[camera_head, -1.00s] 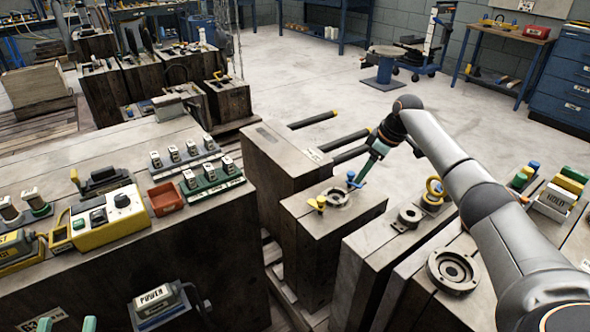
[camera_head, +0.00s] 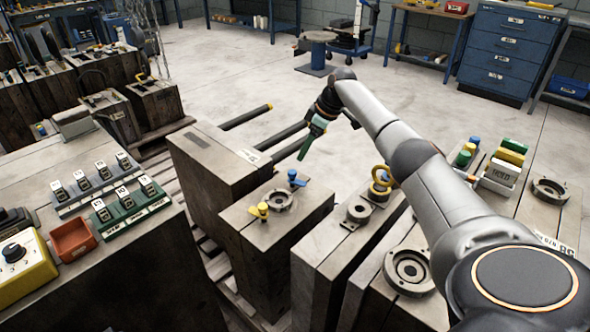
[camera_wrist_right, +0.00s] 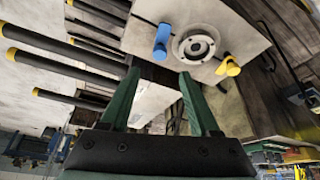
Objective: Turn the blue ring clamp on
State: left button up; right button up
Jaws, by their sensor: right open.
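The blue ring clamp (camera_head: 296,179) stands at the back right edge of a round metal ring (camera_head: 281,200) on top of a mould block (camera_head: 258,229). The yellow clamp (camera_head: 262,211) sits at the ring's front left. In the right wrist view the blue clamp (camera_wrist_right: 161,42) is left of the ring (camera_wrist_right: 196,47), with the yellow clamp (camera_wrist_right: 229,67) at right. My right gripper (camera_head: 303,156) has green fingers pointing down and appears just behind and above the blue clamp, apart from it. In the wrist view it (camera_wrist_right: 159,76) is open and empty. My left gripper is out of view.
A tall block (camera_head: 205,165) stands left of the clamp block. To the right, blocks carry a small ring (camera_head: 359,211), a yellow ring piece (camera_head: 382,178) and a larger flange (camera_head: 410,269). Dark yellow-tipped bars (camera_head: 246,117) project behind. Open floor lies beyond.

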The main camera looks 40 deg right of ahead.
aim_at(293, 171)
jog(key=b+x, duration=0.1)
jog(key=x, duration=0.2)
jog(key=shift+f, duration=0.2)
jog(key=b+x, duration=0.2)
jog(key=x, duration=0.2)
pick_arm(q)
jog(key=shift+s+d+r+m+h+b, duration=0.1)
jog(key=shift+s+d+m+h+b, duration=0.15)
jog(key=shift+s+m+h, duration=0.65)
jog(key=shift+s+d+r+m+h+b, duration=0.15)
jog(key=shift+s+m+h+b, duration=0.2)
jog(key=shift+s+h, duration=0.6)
pick_arm(e)
jog(key=shift+x, duration=0.75)
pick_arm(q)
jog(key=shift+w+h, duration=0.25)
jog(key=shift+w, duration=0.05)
pick_arm(e)
jog(key=shift+w, duration=0.1)
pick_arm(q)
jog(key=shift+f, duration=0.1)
pick_arm(e)
grip_shut()
